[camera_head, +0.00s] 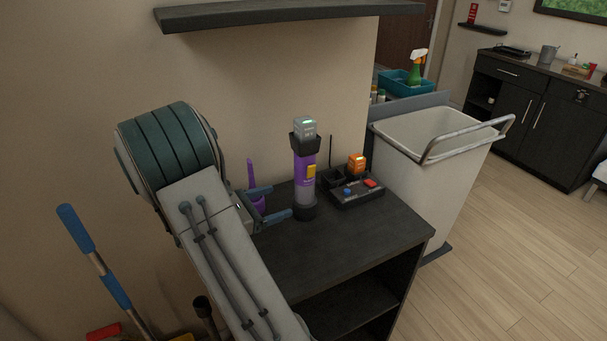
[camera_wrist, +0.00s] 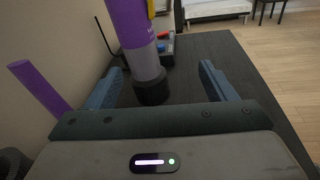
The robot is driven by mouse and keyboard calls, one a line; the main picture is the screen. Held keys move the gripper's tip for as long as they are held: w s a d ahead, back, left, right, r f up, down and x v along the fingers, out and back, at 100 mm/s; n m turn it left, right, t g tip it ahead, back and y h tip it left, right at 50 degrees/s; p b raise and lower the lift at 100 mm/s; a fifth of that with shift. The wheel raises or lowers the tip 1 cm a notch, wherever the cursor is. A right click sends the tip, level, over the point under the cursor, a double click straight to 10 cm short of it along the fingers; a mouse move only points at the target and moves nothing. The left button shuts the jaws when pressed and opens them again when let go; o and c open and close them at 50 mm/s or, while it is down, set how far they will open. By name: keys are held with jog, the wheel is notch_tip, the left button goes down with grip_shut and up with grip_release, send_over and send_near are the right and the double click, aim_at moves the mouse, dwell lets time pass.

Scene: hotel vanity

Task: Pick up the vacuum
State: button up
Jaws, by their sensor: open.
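The vacuum (camera_head: 306,172) is an upright purple and grey cylinder with a black base, a grey block on top and a yellow patch. It stands on the dark cabinet top (camera_head: 350,240). My gripper (camera_head: 278,202) is open, low and to the left of the vacuum, with its blue fingers pointing towards it. In the wrist view the vacuum (camera_wrist: 138,45) stands upright ahead, its black base between or just beyond the fingertips (camera_wrist: 160,80). I cannot tell whether either finger touches it. The vacuum's top is cut off in that view.
A purple stick-like item (camera_head: 252,175) stands behind my gripper. A black tray (camera_head: 354,190) with an orange block (camera_head: 356,164) sits right of the vacuum. A shelf (camera_head: 290,14) hangs above. A white cart bin (camera_head: 430,160) stands right of the cabinet. The cabinet's front top is clear.

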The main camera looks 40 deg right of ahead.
aim_at(297, 185)
jog(key=d, duration=0.3)
jog(key=w+d+n+t+h+p, duration=0.1)
jog(key=d, duration=0.2)
jog(key=d+n, duration=0.1)
jog(key=d, duration=0.3)
jog(key=shift+w+f+h+p, duration=0.2)
jog(key=shift+h+p, duration=0.1)
jog(key=shift+p, duration=0.1)
jog(key=shift+s+d+f+p, duration=0.1)
jog(key=shift+d+p, duration=0.25)
jog(key=shift+d, duration=0.8)
jog(key=shift+s+d+f+p, duration=0.1)
jog(key=shift+d+p, duration=0.2)
jog(key=shift+d, duration=0.85)
jog(key=shift+r, duration=0.15)
jog(key=c, duration=1.4)
